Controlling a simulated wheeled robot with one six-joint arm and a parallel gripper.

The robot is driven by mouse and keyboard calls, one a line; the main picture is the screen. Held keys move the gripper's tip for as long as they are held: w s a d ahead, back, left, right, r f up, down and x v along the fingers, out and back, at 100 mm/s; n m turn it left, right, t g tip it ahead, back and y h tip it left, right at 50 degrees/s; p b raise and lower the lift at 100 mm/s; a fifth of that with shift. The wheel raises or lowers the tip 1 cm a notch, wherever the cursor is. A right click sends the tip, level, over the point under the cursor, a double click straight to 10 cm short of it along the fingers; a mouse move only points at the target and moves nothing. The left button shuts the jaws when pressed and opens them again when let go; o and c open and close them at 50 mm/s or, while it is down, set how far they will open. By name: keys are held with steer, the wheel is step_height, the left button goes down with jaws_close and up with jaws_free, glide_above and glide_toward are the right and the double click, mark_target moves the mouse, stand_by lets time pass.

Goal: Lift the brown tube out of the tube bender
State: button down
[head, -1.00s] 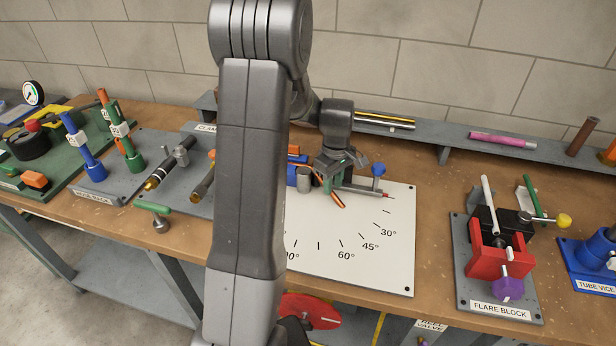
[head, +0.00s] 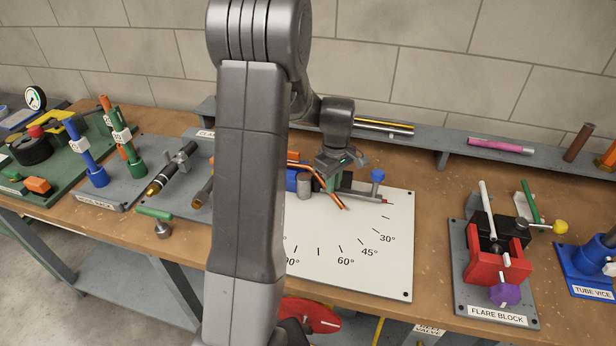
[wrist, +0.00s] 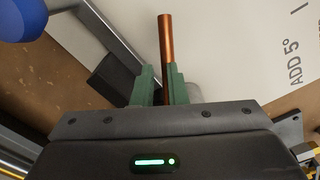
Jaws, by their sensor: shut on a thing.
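The brown tube (head: 333,197) is a thin copper-brown rod. In the head view it runs slanting past the grey post of the tube bender, one end pointing down right over the white plate. In the wrist view the tube (wrist: 166,50) stands out from between the green fingers. My gripper (head: 329,184) is shut on it; its fingers show in the wrist view (wrist: 158,92). The tube bender has a white angle plate (head: 345,237), a grey post (head: 304,187) and a lever with a blue knob (head: 378,175). My arm hides its left part.
A red flare block (head: 490,262) and a blue tube vice (head: 590,258) stand to the right. A rear shelf holds a pink tube (head: 502,144) and a steel and yellow tube (head: 384,127). A clamp board with dark tubes (head: 172,172) lies left.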

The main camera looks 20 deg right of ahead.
step_height(320, 180, up, 11)
steer(key=p, duration=0.7)
stand_by(0.3)
steer(key=shift+f, duration=0.15)
